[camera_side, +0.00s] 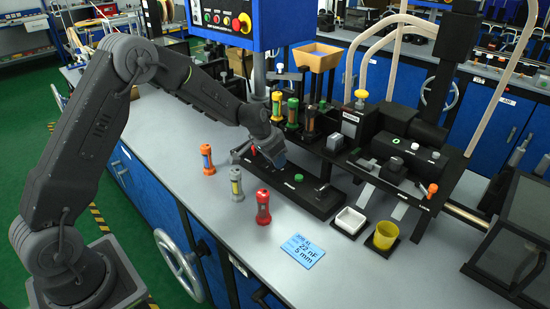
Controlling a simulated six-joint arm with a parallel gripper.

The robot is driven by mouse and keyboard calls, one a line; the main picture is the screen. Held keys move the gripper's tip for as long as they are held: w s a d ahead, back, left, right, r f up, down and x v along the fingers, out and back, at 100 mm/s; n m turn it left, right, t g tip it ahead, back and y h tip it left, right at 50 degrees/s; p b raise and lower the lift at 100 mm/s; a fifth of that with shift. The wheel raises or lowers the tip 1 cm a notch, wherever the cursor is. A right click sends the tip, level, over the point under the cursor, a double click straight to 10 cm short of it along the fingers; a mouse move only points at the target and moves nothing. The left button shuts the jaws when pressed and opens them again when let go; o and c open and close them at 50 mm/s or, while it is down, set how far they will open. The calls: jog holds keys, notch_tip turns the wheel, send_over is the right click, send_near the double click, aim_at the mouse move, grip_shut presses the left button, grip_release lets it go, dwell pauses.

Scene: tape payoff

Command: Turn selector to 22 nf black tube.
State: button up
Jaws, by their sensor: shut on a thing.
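My gripper (272,156) reaches down over the left part of a long black base plate (322,206). It is shut on what looks like the selector, which the fingers mostly hide. A small bit of red shows beside the fingers. Behind the gripper, tubes stand upright in a rack: one with a yellow-green cap (276,106), one with a green cap (292,112) and a brownish one with dark ends (310,119). A blue card (303,250) on the bench reads 22 nF, 5 mm. I cannot read the selector's setting.
Loose orange (207,159), grey-yellow (236,184) and red (263,206) tubes stand on the bench in front of the plate. A white tray (350,221) and a yellow cup (385,236) sit to the right. A blue control box (228,45) hangs above. A wooden hopper (318,57) stands behind.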

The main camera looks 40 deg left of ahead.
dwell(0.5)
jog(key=o, duration=0.9)
jog(key=v, duration=1.4)
jog(key=shift+f, duration=0.1)
